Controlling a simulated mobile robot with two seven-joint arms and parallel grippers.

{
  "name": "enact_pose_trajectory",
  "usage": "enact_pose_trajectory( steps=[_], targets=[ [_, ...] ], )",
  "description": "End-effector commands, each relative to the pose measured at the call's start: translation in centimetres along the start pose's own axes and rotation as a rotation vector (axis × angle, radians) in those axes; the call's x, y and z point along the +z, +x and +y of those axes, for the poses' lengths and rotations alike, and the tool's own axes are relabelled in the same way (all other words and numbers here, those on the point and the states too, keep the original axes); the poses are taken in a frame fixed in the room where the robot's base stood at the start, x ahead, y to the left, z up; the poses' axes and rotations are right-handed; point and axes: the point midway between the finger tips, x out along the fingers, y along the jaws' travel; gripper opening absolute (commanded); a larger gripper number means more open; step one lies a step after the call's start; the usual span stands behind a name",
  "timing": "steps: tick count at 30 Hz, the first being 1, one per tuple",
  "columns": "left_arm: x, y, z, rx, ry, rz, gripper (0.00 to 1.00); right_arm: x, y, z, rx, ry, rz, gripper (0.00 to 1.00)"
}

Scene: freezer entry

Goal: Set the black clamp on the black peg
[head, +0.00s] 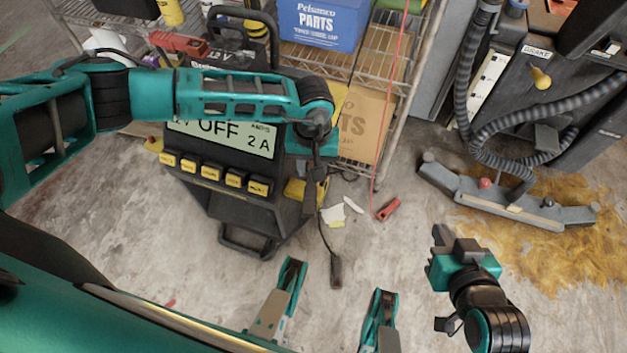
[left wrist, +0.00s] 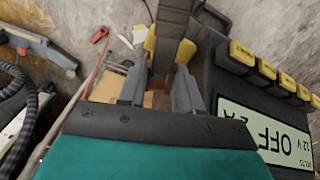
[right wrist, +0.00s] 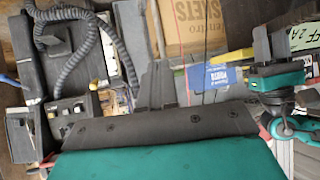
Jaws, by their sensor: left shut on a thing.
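My left gripper (head: 316,184) points down just right of the charger's front. It is shut on the black clamp, whose dark body (left wrist: 173,32) shows between the fingers in the left wrist view. In the head view the clamp is largely hidden by the fingers. A thin dark cable runs down below it to a dark block (head: 336,272). The charger (head: 225,188) is black, with an "OFF 2 A" display. I cannot make out the black peg; my left arm crosses the charger's top. My right gripper (head: 445,250) is empty, away to the right; its fingers (right wrist: 156,84) look together.
A red clamp (head: 180,43) sits at the charger's upper left. A wire shelf (head: 408,95) with boxes stands close behind my left gripper. A small red object (head: 387,209) and paper scraps (head: 333,216) lie on the floor.

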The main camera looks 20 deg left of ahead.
Motion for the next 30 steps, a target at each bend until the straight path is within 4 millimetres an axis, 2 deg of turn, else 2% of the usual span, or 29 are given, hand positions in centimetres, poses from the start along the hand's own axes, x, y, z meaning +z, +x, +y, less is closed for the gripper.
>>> enact_pose_trajectory(
  steps=[1,4,19,30],
  targets=[
    [0.1,1.4,0.1,0.0,-0.002,0.0,0.0,0.5,0.3,0.0,-0.001,0.002,0.0,0.0],
    [0.2,2.4,0.2,0.001,-0.006,0.001,0.0,0.4,0.4,-0.1,-0.003,0.003,0.004,0.0],
    [0.2,2.7,0.2,0.0,-0.005,0.002,0.0,0.7,0.6,-0.1,-0.004,0.002,0.004,0.0],
    [0.2,5.5,0.2,0.001,-0.005,0.002,0.0,2.1,1.6,-0.5,-0.018,0.002,-0.007,0.0]
  ],
)
